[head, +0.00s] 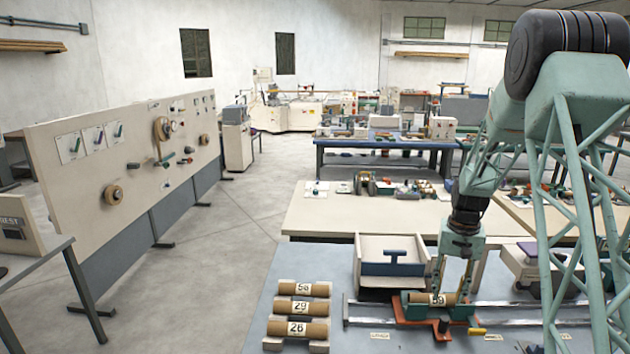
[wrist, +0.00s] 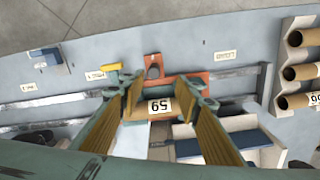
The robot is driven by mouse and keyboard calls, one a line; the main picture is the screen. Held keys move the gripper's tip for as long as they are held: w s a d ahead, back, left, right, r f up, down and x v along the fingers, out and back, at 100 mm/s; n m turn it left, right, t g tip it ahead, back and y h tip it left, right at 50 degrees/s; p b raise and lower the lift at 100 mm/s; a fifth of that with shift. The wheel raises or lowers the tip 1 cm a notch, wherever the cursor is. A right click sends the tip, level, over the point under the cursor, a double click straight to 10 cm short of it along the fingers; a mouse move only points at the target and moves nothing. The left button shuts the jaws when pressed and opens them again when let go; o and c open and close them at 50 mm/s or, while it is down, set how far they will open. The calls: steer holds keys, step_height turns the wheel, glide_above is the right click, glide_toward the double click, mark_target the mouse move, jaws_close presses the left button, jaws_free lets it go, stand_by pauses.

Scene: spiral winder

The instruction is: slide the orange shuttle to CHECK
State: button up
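The orange shuttle (head: 412,310) sits on the metal rail near its left end in the head view. It also shows in the wrist view (wrist: 153,72). A brown core labelled 59 (head: 437,299) lies on it, and shows in the wrist view (wrist: 161,106). My gripper (head: 453,292) points down over the shuttle. Its two fingers stand apart, with the 59 label between them in the wrist view (wrist: 158,95). Whether the fingers touch the core or shuttle is unclear. Small labels (head: 380,336) (head: 493,337) lie along the front of the rail; their words are too small to read.
The rail right of the shuttle looks clear in the head view. A yellow-tipped part (head: 477,331) is at the shuttle's front right.

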steer(key=s+a+r+n+t+b, duration=0.1)
steer(key=s+a+r+b, duration=0.1)
steer(key=s+a+r, duration=0.75)
steer(key=s+a+r+n+t+b, duration=0.1)
steer(key=s+a+r, duration=0.3)
steer(key=s+r, duration=0.95)
steer(key=s+a+r+b, duration=0.1)
steer(key=s+a, duration=0.1)
steer(key=s, duration=0.7)
steer(key=s+a+r+n+t+b, duration=0.1)
steer(key=s+a+r, duration=0.1)
steer(key=s, duration=0.8)
steer(key=s+a+r+n+b, duration=0.1)
steer(key=s+a, duration=0.3)
steer(key=s, duration=0.6)
steer(key=shift+r+t+b, duration=0.3)
steer(key=shift+r+t, duration=0.1)
steer(key=shift+r, duration=0.15)
